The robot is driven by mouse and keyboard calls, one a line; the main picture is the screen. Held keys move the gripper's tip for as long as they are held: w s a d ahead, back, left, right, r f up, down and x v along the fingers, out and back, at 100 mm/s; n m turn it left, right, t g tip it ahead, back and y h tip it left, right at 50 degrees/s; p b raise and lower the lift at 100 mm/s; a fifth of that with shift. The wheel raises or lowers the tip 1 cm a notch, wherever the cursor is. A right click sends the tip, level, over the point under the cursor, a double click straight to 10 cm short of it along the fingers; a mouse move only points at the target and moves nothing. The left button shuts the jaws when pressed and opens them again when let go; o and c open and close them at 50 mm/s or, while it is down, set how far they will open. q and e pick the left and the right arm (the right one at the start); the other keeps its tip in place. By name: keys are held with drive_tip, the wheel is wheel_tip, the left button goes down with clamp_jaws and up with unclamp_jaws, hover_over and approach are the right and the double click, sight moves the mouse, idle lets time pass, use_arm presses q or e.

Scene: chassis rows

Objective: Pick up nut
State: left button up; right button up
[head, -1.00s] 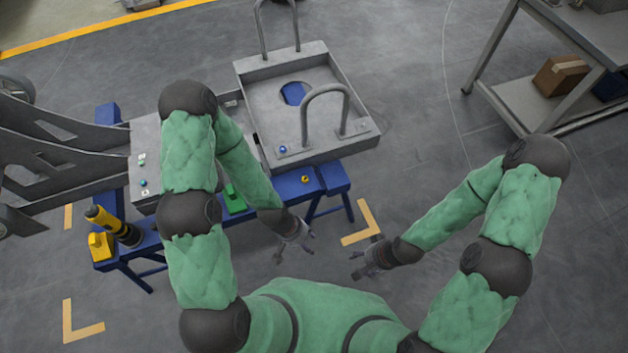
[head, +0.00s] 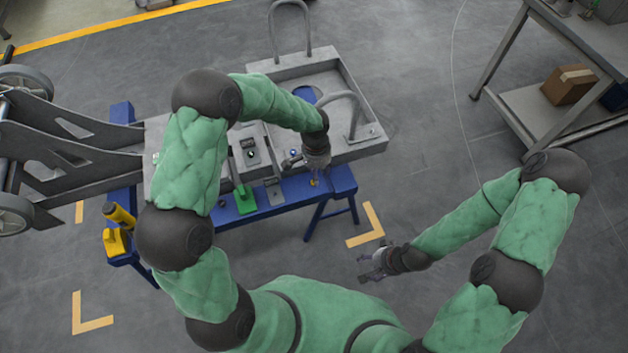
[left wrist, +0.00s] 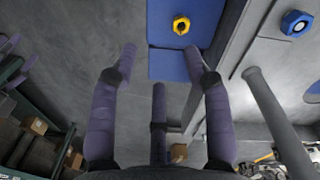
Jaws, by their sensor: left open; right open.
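A small yellow nut (head: 314,183) lies on the blue bench near its front right part. It also shows in the left wrist view (left wrist: 181,25), near the top edge. A blue nut (head: 293,153) sits on the grey chassis tray and shows at the upper right of the left wrist view (left wrist: 296,24). My left gripper (head: 306,172) is open and empty above the bench edge, close to the yellow nut. In its wrist view, its spread fingers (left wrist: 161,55) are short of the yellow nut, not around it. My right gripper (head: 370,266) is open and empty over the floor.
On the blue bench (head: 278,203) is a green item (head: 243,200). A yellow-black tool (head: 120,216) is at its left end. A shelf cart (head: 520,100) stands right; floor between is clear.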

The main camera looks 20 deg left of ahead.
use_arm(q)
drive_tip(key=f, duration=0.1)
drive_tip(key=w+f+b, duration=0.1)
drive_tip(key=a+f, duration=0.1)
drive_tip(key=shift+w+f+y+b, duration=0.2)
drive_tip(key=shift+w+y+b, duration=0.1)
drive_tip(key=shift+b, duration=0.1)
drive_tip(key=shift+w+a+f+b, duration=0.15)
drive_tip(key=shift+f+b, duration=0.5)
drive_tip(key=shift+f, duration=0.65)
drive_tip(key=shift+s+a+f+b, duration=0.1)
drive_tip(key=shift+a+f+b, duration=0.15)
drive_tip(key=shift+f+b, duration=0.7)
drive_tip(key=shift+f+p, duration=0.3)
drive_tip(key=shift+p, duration=0.1)
drive_tip(key=shift+c, duration=0.3)
clamp_jaws()
